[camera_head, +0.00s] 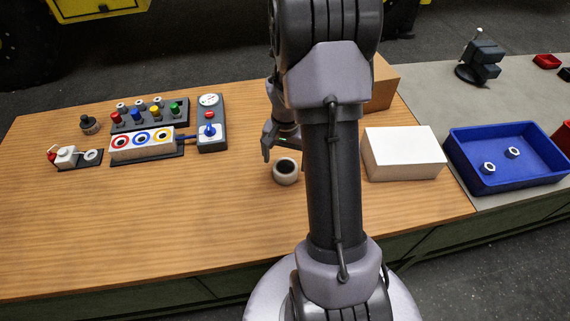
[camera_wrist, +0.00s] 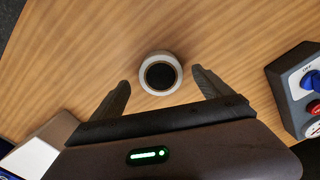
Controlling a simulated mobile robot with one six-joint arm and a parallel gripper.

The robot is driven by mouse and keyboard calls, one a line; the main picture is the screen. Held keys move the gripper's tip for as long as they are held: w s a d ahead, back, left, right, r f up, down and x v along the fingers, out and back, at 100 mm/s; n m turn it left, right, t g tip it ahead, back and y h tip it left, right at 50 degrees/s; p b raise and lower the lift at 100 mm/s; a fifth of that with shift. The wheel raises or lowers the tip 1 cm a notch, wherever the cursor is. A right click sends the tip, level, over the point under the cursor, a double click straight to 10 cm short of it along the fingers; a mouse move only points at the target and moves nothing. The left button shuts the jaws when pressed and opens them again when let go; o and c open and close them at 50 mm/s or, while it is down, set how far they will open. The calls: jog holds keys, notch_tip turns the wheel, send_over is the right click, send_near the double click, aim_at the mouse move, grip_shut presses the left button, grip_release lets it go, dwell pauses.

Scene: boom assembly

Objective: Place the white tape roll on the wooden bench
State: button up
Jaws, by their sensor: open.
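The white tape roll (camera_head: 286,171) sits flat on the wooden bench (camera_head: 130,220), left of the white box and partly beside my arm in the head view. In the wrist view the tape roll (camera_wrist: 160,74) shows from above with its dark round hole, on the wood surface (camera_wrist: 80,50). My gripper (camera_wrist: 162,88) is open, with one finger on either side of the roll and clear gaps to both. In the head view one finger of my gripper (camera_head: 267,152) shows just behind and left of the roll; the other is hidden.
A white box (camera_head: 403,153) and a blue tray (camera_head: 509,181) with two nuts stand to the right. A brown box (camera_head: 384,84) is behind my arm. A grey control box (camera_head: 211,135) and connector blocks (camera_head: 142,145) stand to the left. The front left of the bench is clear.

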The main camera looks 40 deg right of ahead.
aim_at(285, 168)
jog(key=a+r+n+t+p, duration=0.1)
jog(key=a+r, duration=0.5)
jog(key=r, duration=0.4)
jog(key=a+r+n+t+p, duration=0.1)
jog(key=a+r+n, duration=0.1)
jog(key=a+r, duration=0.65)
jog(key=s+a+r+n+t+y, duration=0.1)
jog(key=s+a+r+n, duration=0.1)
jog(key=s+a+r, duration=0.2)
jog(key=s+a+r+n+t+y, duration=0.1)
jog(key=s+a+r, duration=0.3)
jog(key=s+a, duration=0.4)
jog(key=shift+s+a+r+n+t, duration=0.2)
jog(key=shift+a+r+n+t, duration=0.1)
jog(key=shift+n+t, duration=0.4)
